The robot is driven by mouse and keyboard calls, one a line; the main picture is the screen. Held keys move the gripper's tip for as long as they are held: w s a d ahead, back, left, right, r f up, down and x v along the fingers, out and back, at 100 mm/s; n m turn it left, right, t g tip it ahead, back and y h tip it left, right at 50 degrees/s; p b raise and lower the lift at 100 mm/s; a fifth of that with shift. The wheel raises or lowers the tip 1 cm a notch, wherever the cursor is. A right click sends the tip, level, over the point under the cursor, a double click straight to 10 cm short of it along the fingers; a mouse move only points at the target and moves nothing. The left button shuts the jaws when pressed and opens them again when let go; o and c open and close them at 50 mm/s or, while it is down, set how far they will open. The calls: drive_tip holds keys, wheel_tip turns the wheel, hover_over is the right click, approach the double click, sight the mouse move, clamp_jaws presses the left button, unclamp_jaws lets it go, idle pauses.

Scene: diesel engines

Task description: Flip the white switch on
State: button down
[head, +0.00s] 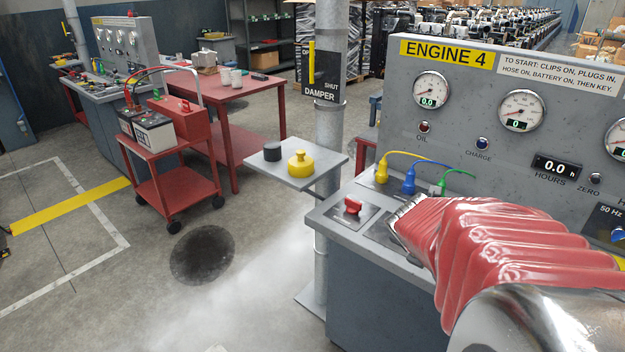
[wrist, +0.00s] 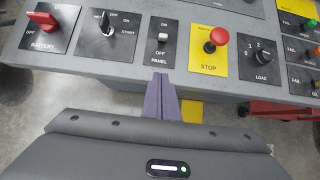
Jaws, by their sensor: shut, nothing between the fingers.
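The white switch (wrist: 163,38) sits on a black plate marked OFF and PANEL on the console, in the upper middle of the wrist view. I cannot tell for sure which way its rocker is tipped. My gripper (wrist: 161,79) is shut and empty, its purple-grey fingers together. In the picture its tips lie just below the switch's plate, in line with the switch; whether they touch the console is unclear. In the head view my red-sleeved arm hides the switch and the fingers.
Left of the switch are a key switch (wrist: 104,22) and a red battery knob (wrist: 44,19). Right are a red stop button (wrist: 219,36) and a load knob (wrist: 262,56). A post (head: 330,120) and small shelf (head: 278,174) stand left of the console.

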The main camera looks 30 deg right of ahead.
drive_tip(key=shift+x, duration=5.05)
drive_tip(key=shift+w+d+r, duration=0.25)
drive_tip(key=shift+d+r, duration=0.05)
drive_tip(key=shift+d, duration=0.25)
drive_tip(key=shift+w+d+r, duration=0.25)
drive_tip(key=shift+d+r, duration=0.05)
drive_tip(key=shift+d, duration=0.25)
drive_tip(key=shift+w+d+r, duration=0.25)
drive_tip(key=shift+w+d, duration=0.05)
drive_tip(key=shift+d, duration=0.2)
